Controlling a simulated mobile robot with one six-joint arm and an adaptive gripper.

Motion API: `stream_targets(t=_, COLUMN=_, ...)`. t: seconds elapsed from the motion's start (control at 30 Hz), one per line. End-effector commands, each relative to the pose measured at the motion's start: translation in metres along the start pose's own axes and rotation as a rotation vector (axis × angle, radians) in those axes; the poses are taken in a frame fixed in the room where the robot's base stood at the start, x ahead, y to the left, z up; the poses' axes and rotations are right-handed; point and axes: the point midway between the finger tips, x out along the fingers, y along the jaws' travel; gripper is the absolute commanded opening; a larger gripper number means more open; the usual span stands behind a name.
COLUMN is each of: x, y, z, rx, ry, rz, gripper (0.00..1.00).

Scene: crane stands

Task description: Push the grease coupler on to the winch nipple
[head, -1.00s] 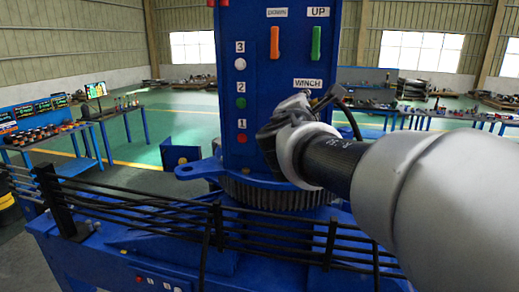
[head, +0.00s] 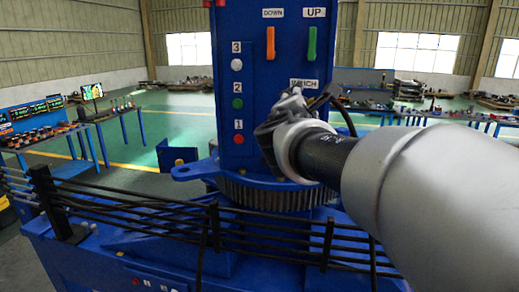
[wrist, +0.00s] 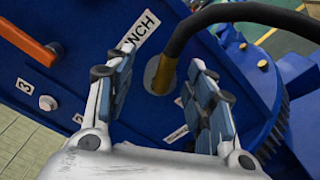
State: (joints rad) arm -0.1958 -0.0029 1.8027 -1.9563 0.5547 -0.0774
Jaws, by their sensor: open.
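The grease coupler is the brass end (wrist: 164,76) of a thick black hose (wrist: 215,18), seen in the wrist view below the WINCH label (wrist: 141,38). It lies in front of a pale round spot on the blue column; I cannot tell whether it touches the nipple, which I cannot make out. My gripper (wrist: 162,58) is open, with one finger on each side of the brass end and a gap to the right finger. In the head view my gripper (head: 290,108) is at the column just below the WINCH label, and hides the coupler.
The blue crane column (head: 238,85) carries an orange lever (head: 271,43), a green lever (head: 312,43) and numbered buttons. A toothed ring (head: 275,195) surrounds its foot. Black cables (head: 140,222) run across the front. Workbenches stand behind on both sides.

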Motion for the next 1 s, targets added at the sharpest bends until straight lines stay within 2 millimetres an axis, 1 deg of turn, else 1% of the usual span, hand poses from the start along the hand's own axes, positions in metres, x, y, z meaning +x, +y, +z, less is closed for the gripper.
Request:
stream_targets(t=0.37, x=-0.002, y=0.0, z=-0.001, rx=0.0, ry=0.001, rz=0.0, gripper=0.5)
stream_targets(t=0.9, x=-0.044, y=0.0, z=0.0, rx=0.001, ry=0.0, rz=0.001, gripper=0.5)
stream_targets(t=1.0, x=-0.049, y=0.0, z=0.0, rx=0.0, ry=0.0, rz=0.001, gripper=0.5)
